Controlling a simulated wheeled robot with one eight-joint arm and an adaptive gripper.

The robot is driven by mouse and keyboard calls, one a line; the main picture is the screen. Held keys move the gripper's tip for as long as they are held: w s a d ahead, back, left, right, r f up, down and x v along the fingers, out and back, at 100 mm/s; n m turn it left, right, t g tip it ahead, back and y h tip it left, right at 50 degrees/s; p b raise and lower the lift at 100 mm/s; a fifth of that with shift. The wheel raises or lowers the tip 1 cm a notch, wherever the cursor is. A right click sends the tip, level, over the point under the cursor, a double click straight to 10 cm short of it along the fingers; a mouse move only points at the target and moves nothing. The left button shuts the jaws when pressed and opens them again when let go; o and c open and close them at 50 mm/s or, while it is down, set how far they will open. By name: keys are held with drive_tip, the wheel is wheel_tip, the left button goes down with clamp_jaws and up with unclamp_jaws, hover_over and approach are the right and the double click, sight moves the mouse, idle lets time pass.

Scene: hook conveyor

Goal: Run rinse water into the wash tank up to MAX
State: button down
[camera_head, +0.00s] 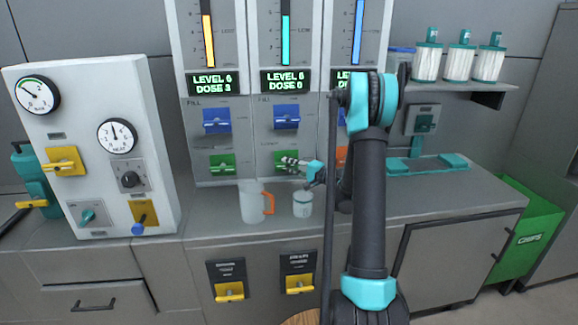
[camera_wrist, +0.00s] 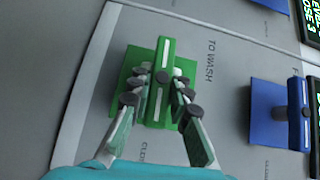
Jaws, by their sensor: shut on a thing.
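In the wrist view my gripper (camera_wrist: 160,92) is shut on a green valve handle (camera_wrist: 163,55), with its fingers on both sides. The handle's bar runs up and down in that picture; the label beside it reads "TO WASH". I cannot tell which thing is the wash tank, and no MAX mark is legible.
A jug with an orange handle (camera_head: 252,203) and a white-teal cup (camera_head: 302,204) stand on the counter below the valves. A blue valve (camera_wrist: 278,112) neighbours the green one. The left column's display (camera_head: 213,83) reads DOSE 3. A gauge panel (camera_head: 92,150) stands left.

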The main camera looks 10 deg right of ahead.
drive_tip(key=c, duration=1.4)
unclamp_jaws()
drive_tip(key=shift+d, duration=0.1)
drive_tip(key=v, duration=1.2)
